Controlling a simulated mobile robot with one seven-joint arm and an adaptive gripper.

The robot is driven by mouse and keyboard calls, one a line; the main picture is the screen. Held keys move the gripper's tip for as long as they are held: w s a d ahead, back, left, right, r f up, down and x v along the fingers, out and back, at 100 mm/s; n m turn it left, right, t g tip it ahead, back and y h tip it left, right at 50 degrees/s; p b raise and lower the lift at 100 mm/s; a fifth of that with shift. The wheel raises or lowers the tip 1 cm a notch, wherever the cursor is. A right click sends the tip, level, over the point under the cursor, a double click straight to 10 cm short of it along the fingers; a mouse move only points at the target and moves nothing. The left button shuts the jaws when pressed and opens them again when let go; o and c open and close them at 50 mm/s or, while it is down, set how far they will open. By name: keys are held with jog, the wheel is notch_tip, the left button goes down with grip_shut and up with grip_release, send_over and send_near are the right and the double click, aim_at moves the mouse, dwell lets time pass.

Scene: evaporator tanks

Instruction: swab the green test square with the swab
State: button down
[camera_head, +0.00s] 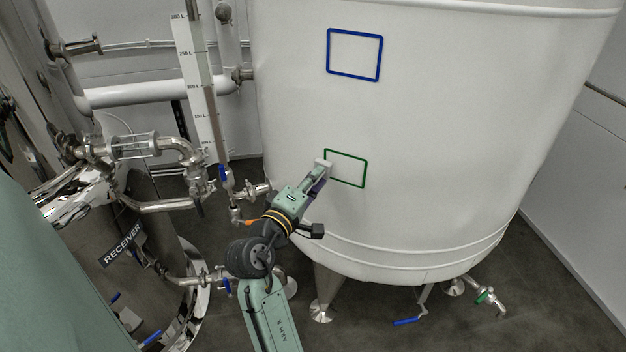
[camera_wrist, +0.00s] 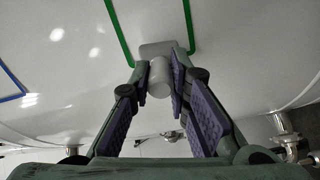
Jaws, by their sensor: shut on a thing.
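The green test square (camera_head: 366,174) is a green outline on the white tank's lower wall, below a blue square (camera_head: 354,77). My gripper (camera_head: 321,178) is at the green square's left edge. In the wrist view, my gripper (camera_wrist: 161,82) is shut on the swab (camera_wrist: 160,70), a grey cylinder with a wide flat head. The head lies at the end of the green outline (camera_wrist: 118,35) and overlaps its edge. It appears against or very close to the tank wall; I cannot tell if it touches. Part of the swab's handle is hidden between the purple finger pads.
The white tank (camera_head: 450,120) fills the middle and right. Left of my arm stand a level gauge (camera_head: 203,85), steel pipes and valves (camera_head: 190,152), and a shiny receiver vessel (camera_head: 150,260).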

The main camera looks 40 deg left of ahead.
jog(key=shift+w+a, duration=0.15)
jog(key=shift+w, duration=0.6)
jog(key=shift+w+d+p, duration=0.2)
jog(key=shift+d+p, duration=0.3)
jog(key=shift+d, duration=1)
jog(key=shift+w+d+p, duration=0.3)
jog(key=shift+d, duration=0.65)
jog(key=shift+w+d+p, duration=0.25)
jog(key=shift+d+p, duration=0.1)
jog(key=shift+d, duration=0.6)
jog(key=shift+w+d+p, duration=0.3)
jog(key=shift+d, duration=0.65)
jog(key=shift+s+a+b, duration=0.15)
jog(key=shift+s+a, duration=0.1)
jog(key=shift+a, duration=0.7)
jog(key=shift+s+a+b, duration=0.15)
jog(key=shift+s+a, duration=0.15)
jog(key=shift+a, duration=0.7)
jog(key=shift+s+a+b, duration=0.15)
jog(key=shift+s+a, duration=0.1)
jog(key=shift+a, duration=0.7)
jog(key=shift+s+a, duration=0.2)
jog(key=shift+a, duration=1.3)
jog(key=s+d, duration=0.1)
jog(key=s, duration=0.5)
jog(key=shift+d, duration=0.15)
